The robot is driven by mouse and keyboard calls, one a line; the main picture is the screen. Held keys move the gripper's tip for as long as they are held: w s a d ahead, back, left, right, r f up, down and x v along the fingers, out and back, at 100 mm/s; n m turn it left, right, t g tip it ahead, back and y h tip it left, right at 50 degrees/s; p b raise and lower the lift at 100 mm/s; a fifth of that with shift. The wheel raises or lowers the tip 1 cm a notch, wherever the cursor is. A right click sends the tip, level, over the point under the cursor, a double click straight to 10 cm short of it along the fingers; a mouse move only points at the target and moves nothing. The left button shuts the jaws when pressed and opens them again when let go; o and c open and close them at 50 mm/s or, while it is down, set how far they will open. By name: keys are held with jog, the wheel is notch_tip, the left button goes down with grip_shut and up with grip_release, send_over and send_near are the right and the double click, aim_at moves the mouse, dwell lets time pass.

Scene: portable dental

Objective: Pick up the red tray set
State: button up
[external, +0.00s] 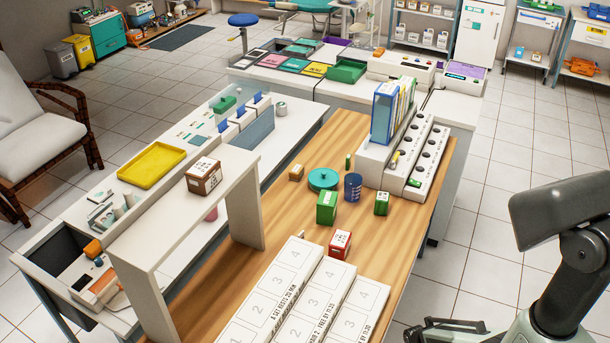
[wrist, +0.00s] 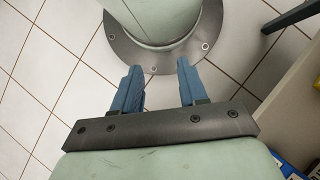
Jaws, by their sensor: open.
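A small red box with a white label on top (external: 340,243) stands on the wooden table, just behind the numbered white boards. It is the clearest red item; I cannot tell whether it is the red tray set. A flat pinkish-red tray-like item (external: 293,65) lies among coloured ones on the far counter. My gripper (wrist: 157,80) shows in the wrist view with two blue fingers apart and nothing between them. It points down over the tiled floor beside my round base plate. It is away from the red box, which the wrist view does not show.
A green box (external: 327,207), a small green box (external: 382,203), a teal round container (external: 322,179) and a dark blue cylinder (external: 352,187) stand near the red box. A white shelf (external: 186,213) bridges the table's left side. A white rack (external: 402,160) stands at the back right.

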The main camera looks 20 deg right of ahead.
jog(key=shift+o, duration=0.2)
jog(key=o, duration=0.8)
